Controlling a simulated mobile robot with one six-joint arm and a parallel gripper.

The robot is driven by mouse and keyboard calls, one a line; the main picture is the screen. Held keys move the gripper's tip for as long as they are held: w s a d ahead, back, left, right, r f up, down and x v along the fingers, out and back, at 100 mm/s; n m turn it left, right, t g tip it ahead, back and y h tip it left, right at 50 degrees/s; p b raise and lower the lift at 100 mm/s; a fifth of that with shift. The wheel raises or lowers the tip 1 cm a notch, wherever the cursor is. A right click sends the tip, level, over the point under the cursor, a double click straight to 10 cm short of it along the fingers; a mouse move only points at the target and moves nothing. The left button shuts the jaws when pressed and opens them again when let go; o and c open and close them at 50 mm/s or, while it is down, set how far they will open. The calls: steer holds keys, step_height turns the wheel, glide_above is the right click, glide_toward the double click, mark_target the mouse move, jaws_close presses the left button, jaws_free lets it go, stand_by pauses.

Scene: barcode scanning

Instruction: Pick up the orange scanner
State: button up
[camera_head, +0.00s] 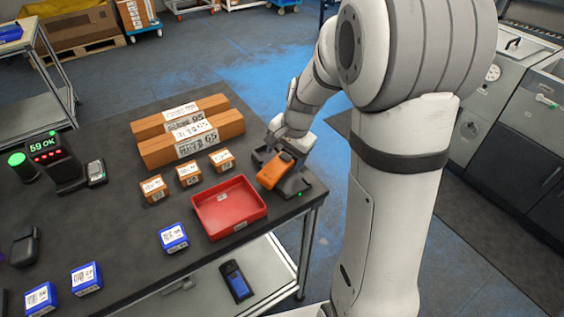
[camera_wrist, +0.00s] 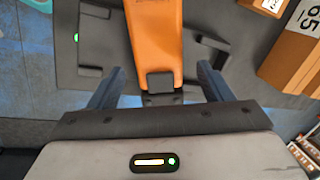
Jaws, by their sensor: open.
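The orange scanner (camera_head: 273,171) rests in a dark cradle (camera_head: 293,188) at the right end of the dark table. In the wrist view the scanner (camera_wrist: 156,38) runs up from between my fingers, with a black end nearest my palm. My gripper (camera_head: 287,149) is at the far end of the scanner in the head view. In the wrist view my gripper (camera_wrist: 160,82) is open, with one blue-grey finger on each side of the scanner and gaps between. Whether the fingers are low enough to enclose it is unclear.
A red tray (camera_head: 229,208) sits left of the cradle. Long cardboard boxes (camera_head: 190,135) lie behind it, with several small orange boxes (camera_head: 188,174) in front of them. Blue boxes (camera_head: 173,238) stand at the front. A display (camera_head: 60,160) stands at the left.

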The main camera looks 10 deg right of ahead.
steer(key=shift+f, duration=0.15)
steer(key=c, duration=1.3)
